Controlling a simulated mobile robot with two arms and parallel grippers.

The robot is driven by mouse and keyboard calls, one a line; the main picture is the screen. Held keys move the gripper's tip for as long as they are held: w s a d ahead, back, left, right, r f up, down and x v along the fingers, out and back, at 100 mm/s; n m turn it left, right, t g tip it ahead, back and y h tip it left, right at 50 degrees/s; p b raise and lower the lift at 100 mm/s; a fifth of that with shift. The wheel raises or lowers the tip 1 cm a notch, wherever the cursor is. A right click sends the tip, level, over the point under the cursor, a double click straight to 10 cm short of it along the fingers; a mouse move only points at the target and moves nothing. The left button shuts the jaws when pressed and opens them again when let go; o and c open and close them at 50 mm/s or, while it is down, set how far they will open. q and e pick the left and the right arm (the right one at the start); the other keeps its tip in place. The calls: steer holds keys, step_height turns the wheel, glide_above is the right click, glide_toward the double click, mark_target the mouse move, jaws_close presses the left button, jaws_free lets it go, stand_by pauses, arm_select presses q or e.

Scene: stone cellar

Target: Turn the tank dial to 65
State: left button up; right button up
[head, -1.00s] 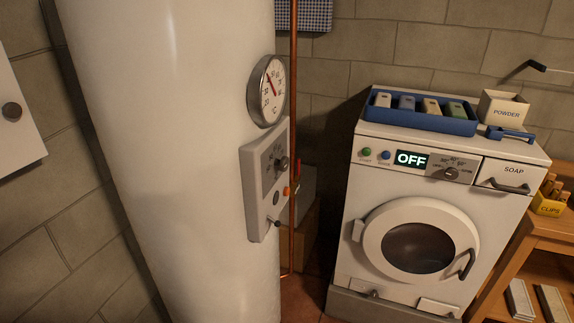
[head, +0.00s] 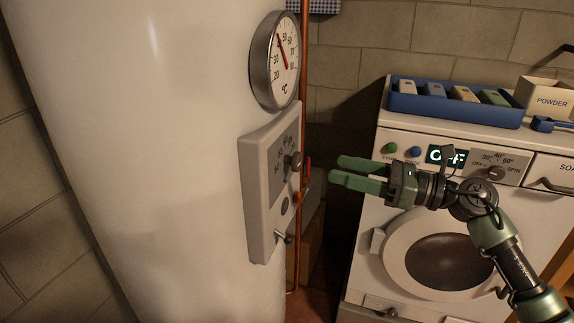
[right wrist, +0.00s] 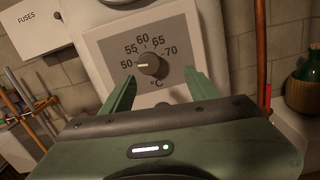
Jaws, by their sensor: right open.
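The tank dial is a dark round knob (head: 293,160) on a pale control panel (head: 258,200) on the white tank (head: 130,150). In the right wrist view the knob (right wrist: 153,66) stands below a scale marked 50, 55, 60 and 70; its white mark points left, near 50. My right gripper (head: 338,171) is open and empty, to the right of the knob and apart from it, with its fingers pointing toward the panel. In the right wrist view its green fingers (right wrist: 160,78) lie either side of the knob. My left gripper is not in view.
A round thermometer (head: 275,62) sits above the panel. A small lever (head: 284,238) sticks out below the knob. A copper pipe (head: 304,90) runs upright beside the panel. The washing machine (head: 365,215) stands behind my right arm, with a blue tray (head: 455,112) on top.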

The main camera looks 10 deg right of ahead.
mark_target(300, 161)
steer(key=a+p, duration=0.1)
steer(key=a, duration=0.1)
steer(key=w+a+r+n, duration=0.1)
steer(key=a, duration=0.1)
steer(key=w+a+n+g+p, duration=0.1)
steer(key=a, duration=0.1)
steer(key=shift+w+a+r+p, duration=0.2)
steer(key=shift+w+a+p, duration=0.05)
steer(key=shift+a+p, duration=0.1)
steer(key=shift+w+a+f, duration=0.1)
steer(key=shift+w+a, duration=0.15)
steer(key=shift+a, duration=0.1)
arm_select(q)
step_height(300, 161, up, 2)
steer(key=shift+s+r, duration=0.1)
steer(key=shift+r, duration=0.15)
arm_select(e)
jaws_close()
